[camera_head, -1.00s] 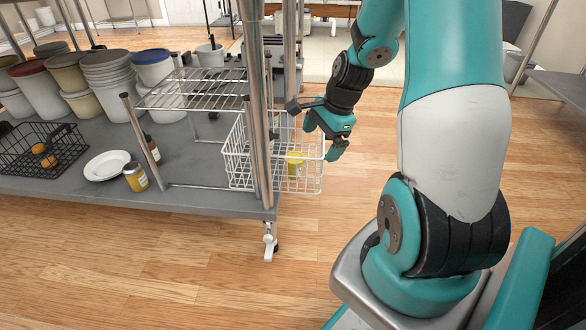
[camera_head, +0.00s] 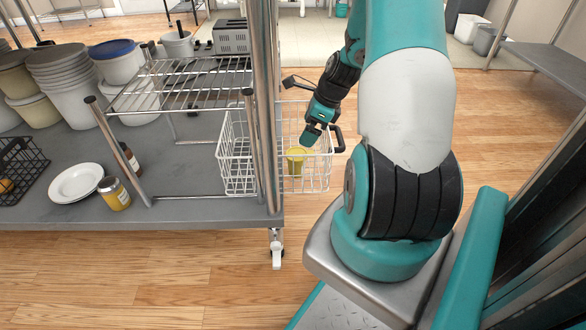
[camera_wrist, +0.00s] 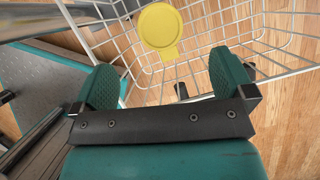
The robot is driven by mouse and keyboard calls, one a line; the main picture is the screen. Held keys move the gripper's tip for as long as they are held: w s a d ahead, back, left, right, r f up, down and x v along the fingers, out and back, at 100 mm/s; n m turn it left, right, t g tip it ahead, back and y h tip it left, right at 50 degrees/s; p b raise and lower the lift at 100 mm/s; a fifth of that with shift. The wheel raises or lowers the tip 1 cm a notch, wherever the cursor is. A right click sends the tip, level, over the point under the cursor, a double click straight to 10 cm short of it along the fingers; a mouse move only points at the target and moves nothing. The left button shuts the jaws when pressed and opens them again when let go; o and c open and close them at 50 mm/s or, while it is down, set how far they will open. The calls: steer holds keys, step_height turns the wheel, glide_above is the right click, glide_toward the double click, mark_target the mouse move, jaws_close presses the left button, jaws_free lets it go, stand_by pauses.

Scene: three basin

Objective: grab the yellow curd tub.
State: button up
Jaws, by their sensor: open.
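The yellow curd tub (camera_head: 295,161) stands in the white wire basket (camera_head: 236,168) at the right end of the grey shelf. In the wrist view the yellow tub's round lid (camera_wrist: 160,27) shows from above, ahead of my fingers and roughly midway between them. My gripper (camera_head: 311,136) is just above the tub at the basket's right part. In the wrist view my gripper (camera_wrist: 172,85) is open, its two teal fingers apart with nothing between them. The basket wires (camera_wrist: 215,33) surround the tub and run close to the fingertips.
A white plate (camera_head: 76,182), a yellow-labelled jar (camera_head: 114,193) and several buckets (camera_head: 75,80) are on the shelf.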

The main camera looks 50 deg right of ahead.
mark_target(296, 153)
steer(key=b+x, duration=0.4)
steer(key=x, duration=0.3)
steer(key=shift+f, duration=0.35)
steer(key=b+x, duration=0.4)
steer(key=x, duration=0.1)
steer(key=shift+s+a+f+b, duration=0.1)
steer(key=shift+f+b, duration=0.05)
steer(key=shift+b, duration=0.2)
steer(key=c, duration=1.1)
